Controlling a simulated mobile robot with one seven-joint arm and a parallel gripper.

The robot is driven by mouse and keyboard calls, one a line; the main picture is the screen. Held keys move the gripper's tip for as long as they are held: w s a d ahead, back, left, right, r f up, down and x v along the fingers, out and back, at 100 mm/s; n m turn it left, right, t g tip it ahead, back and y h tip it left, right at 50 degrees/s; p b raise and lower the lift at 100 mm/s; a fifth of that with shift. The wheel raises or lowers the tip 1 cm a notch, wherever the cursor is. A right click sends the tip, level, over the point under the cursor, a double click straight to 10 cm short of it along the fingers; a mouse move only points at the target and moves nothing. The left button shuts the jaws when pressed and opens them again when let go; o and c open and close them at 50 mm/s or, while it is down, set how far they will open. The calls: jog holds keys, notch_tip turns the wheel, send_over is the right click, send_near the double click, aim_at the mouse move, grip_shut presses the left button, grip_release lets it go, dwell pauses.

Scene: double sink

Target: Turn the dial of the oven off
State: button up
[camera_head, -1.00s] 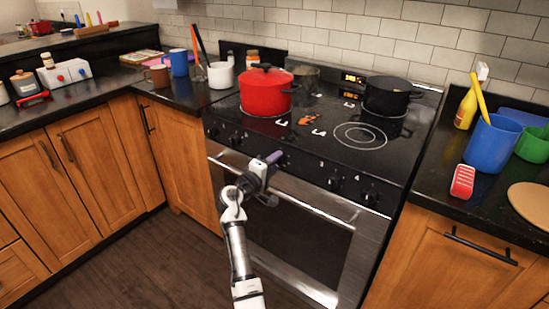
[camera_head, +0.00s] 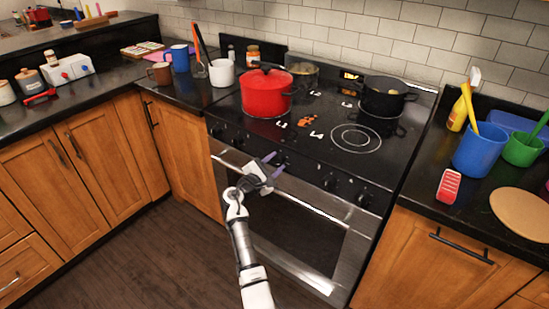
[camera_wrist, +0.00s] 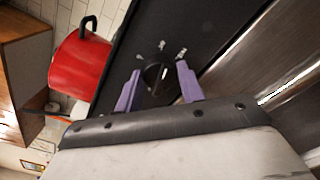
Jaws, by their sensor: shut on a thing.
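The oven (camera_head: 290,228) has a black front panel with a row of dark dials above its steel handle. My gripper (camera_head: 274,164) is at the middle dial of that panel, its two purple fingers pointing at it. In the wrist view, the round black dial (camera_wrist: 156,76) sits between the fingertips of my gripper (camera_wrist: 157,82), one finger on each side. White marks are printed above the dial. The jaws are shut on the dial, though the contact itself is hard to see.
A red pot (camera_head: 267,92) and a black pot (camera_head: 385,96) stand on the cooktop. The oven handle (camera_head: 300,199) runs just below the dials. Counters flank the oven, and the floor (camera_head: 150,262) in front is clear.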

jog(key=n+p, duration=0.3)
jog(key=shift+r+n, duration=0.15)
jog(key=shift+n, duration=0.25)
jog(key=n+p, duration=0.1)
jog(key=n, duration=0.1)
jog(key=shift+n, duration=0.4)
jog(key=n, duration=0.4)
jog(key=shift+f, duration=0.2)
jog(key=shift+a+n, duration=0.1)
jog(key=shift+n, duration=1.9)
jog(key=o, duration=1)
jog(key=shift+c, duration=0.2)
